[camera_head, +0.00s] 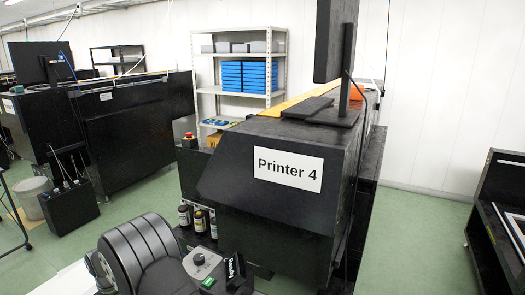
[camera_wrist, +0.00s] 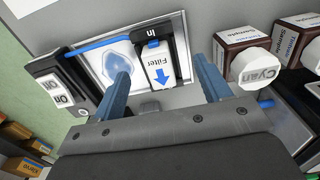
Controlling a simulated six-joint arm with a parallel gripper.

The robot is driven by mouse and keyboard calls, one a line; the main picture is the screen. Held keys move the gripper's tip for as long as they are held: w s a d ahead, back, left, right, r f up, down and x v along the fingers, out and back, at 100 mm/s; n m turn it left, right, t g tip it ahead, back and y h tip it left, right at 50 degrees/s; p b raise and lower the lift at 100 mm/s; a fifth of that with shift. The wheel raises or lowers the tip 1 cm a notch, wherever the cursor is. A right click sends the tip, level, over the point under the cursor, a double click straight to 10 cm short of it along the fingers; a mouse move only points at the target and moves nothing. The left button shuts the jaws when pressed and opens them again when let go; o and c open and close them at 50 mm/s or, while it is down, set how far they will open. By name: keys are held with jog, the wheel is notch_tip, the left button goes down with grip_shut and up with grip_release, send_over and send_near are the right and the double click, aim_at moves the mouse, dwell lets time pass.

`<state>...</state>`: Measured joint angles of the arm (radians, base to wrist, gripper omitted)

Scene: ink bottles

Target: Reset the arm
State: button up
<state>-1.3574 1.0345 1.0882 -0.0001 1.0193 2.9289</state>
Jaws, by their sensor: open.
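My gripper (camera_wrist: 160,58) is open, with its two blue-grey fingers spread apart in the wrist view. Nothing is seen held between them. A white filter block (camera_wrist: 160,68) with a blue arrow and a black top marked "In" shows between the fingers, nearer the right one; I cannot tell how far beyond them it is. In the head view a large black ribbed arm part (camera_head: 140,250), seemingly mine, stands at the lower left centre. My gripper's fingers cannot be made out there.
Ink bottles (camera_head: 199,219) stand beside the black Printer 4 (camera_head: 270,190). In the wrist view, a bottle with a white "Cyan" cap (camera_wrist: 258,73) is right of the fingers. A black switch box (camera_wrist: 60,88) marked "On" is to the left. Green floor (camera_head: 420,235) lies open at right.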

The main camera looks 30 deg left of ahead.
notch_tip(320, 180, up, 6)
jog(key=shift+r, duration=0.25)
jog(key=shift+w+d+n, duration=0.2)
jog(key=shift+w+n, duration=0.05)
jog(key=shift+n, duration=0.45)
jog(key=shift+w+d+r+n, duration=0.1)
jog(key=shift+w+d+n, duration=0.15)
jog(key=shift+n, duration=0.75)
jog(key=shift+w+d+r+n, duration=0.1)
jog(key=shift+w+d+n, duration=0.1)
jog(key=shift+n, duration=0.8)
jog(key=shift+o, duration=0.2)
